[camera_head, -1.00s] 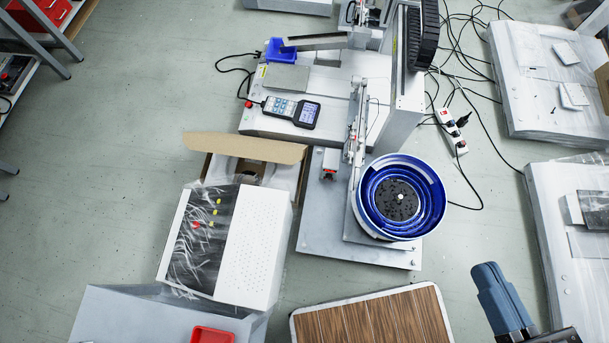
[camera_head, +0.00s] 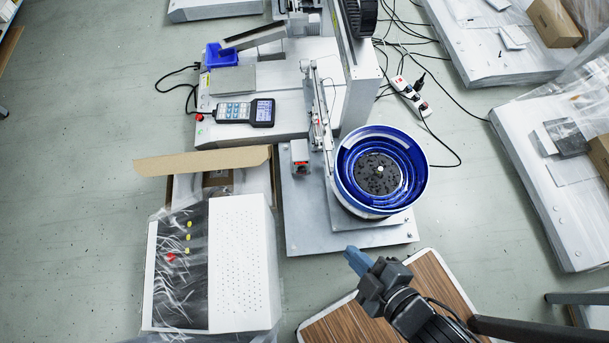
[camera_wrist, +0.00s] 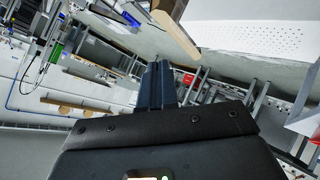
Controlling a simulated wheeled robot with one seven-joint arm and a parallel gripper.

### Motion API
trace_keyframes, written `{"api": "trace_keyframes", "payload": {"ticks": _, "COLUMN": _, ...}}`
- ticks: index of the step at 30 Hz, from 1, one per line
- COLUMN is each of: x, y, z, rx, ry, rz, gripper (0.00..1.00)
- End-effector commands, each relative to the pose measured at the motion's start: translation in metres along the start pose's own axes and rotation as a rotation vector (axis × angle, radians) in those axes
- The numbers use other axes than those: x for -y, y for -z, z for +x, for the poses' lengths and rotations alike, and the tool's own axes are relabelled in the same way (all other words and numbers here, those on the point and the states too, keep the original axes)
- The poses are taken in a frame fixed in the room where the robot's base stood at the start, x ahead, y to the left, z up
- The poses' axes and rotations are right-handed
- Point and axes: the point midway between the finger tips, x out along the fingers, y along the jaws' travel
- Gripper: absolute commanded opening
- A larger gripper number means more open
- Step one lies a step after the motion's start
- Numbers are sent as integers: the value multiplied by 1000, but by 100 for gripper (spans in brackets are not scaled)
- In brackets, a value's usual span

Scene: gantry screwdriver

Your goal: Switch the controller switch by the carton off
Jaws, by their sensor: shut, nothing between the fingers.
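A small grey controller box (camera_head: 300,172) stands on the feeder's grey base plate, left of the blue bowl feeder. A red switch (camera_head: 300,161) shows on it; its position is too small to tell. The open carton (camera_head: 205,159) with its raised brown flap lies just left of it. My gripper (camera_head: 353,258) is in front of the base plate, below and right of the controller, apart from it. Its dark blue fingers (camera_wrist: 158,72) are together and empty in the wrist view. The switch is not discernible in the wrist view.
The blue bowl feeder (camera_head: 380,174) stands right of the controller. A white perforated case (camera_head: 240,262) lies at lower left. A handheld pendant (camera_head: 244,112) rests on the machine base behind. A power strip (camera_head: 411,96) and cables lie on the floor. A wood-topped surface (camera_head: 335,324) is below my arm.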

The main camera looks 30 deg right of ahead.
Motion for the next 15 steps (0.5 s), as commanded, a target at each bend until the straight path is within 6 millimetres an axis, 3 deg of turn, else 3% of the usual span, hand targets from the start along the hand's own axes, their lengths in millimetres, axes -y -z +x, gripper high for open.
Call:
{"api": "trace_keyframes", "payload": {"ticks": 1, "x": 29, "y": -21, "z": 44, "rx": 22, "ry": 30, "rz": -109, "gripper": 0}}
{"api": "trace_keyframes", "payload": {"ticks": 6, "x": 90, "y": -63, "z": 147, "rx": 100, "ry": 135, "rz": -524, "gripper": 0}}
{"api": "trace_keyframes", "payload": {"ticks": 10, "x": 118, "y": -92, "z": 222, "rx": 157, "ry": 205, "rz": -861, "gripper": 0}}
{"api": "trace_keyframes", "payload": {"ticks": 15, "x": 125, "y": -126, "z": 315, "rx": 249, "ry": 282, "rz": -1314, "gripper": 0}}
